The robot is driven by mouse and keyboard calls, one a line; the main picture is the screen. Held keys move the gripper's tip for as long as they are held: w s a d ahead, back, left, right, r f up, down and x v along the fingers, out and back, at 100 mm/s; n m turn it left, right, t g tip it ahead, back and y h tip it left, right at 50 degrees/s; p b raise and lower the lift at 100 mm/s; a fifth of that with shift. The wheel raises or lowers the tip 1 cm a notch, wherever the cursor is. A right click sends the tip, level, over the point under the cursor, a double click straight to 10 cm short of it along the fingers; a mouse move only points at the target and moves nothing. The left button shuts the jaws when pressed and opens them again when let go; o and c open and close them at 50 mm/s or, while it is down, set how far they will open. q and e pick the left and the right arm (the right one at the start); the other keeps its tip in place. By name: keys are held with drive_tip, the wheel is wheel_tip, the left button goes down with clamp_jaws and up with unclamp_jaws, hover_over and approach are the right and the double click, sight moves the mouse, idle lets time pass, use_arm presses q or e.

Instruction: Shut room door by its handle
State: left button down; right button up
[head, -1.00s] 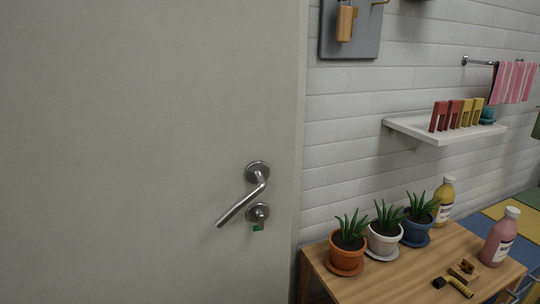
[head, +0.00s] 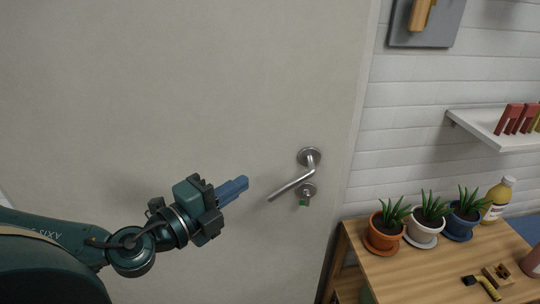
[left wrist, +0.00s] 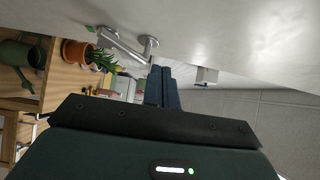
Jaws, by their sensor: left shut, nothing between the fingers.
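The room door (head: 190,90) is a plain pale grey panel filling the left and middle of the head view. Its silver lever handle (head: 293,182) slants down to the left from a round rose, above a lock with a key and green tag. The handle also shows in the left wrist view (left wrist: 122,45). My left gripper (head: 245,183) is shut and empty, with blue fingers pointing right toward the lever's free end, a short gap away in the picture. In the left wrist view its fingers (left wrist: 162,72) show near the door surface. My right gripper is not in view.
A wooden table (head: 400,272) with several potted plants, bottles and small items stands right of the door. A white shelf (head: 490,128) and a grey board (head: 425,22) hang on the white brick wall. A green watering can (left wrist: 22,55) shows in the left wrist view.

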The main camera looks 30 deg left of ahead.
use_arm(q)
drive_tip(key=w, duration=0.1)
drive_tip(key=p, duration=0.3)
approach(283, 148)
drive_tip(key=w+d, duration=0.2)
drive_tip(key=d, duration=0.2)
drive_tip(key=w+a, duration=0.1)
drive_tip(key=w, duration=0.1)
drive_tip(key=shift+w+a+r+p, duration=0.2)
drive_tip(key=shift+w+a+p, duration=0.1)
drive_tip(key=shift+a+p, duration=0.05)
drive_tip(key=shift+w+a+f, duration=0.1)
drive_tip(key=shift+w+a, duration=0.2)
drive_tip(key=shift+w, duration=0.15)
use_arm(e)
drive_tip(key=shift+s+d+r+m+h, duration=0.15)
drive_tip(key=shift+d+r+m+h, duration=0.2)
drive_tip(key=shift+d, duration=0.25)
use_arm(q)
drive_tip(key=shift+w, duration=0.1)
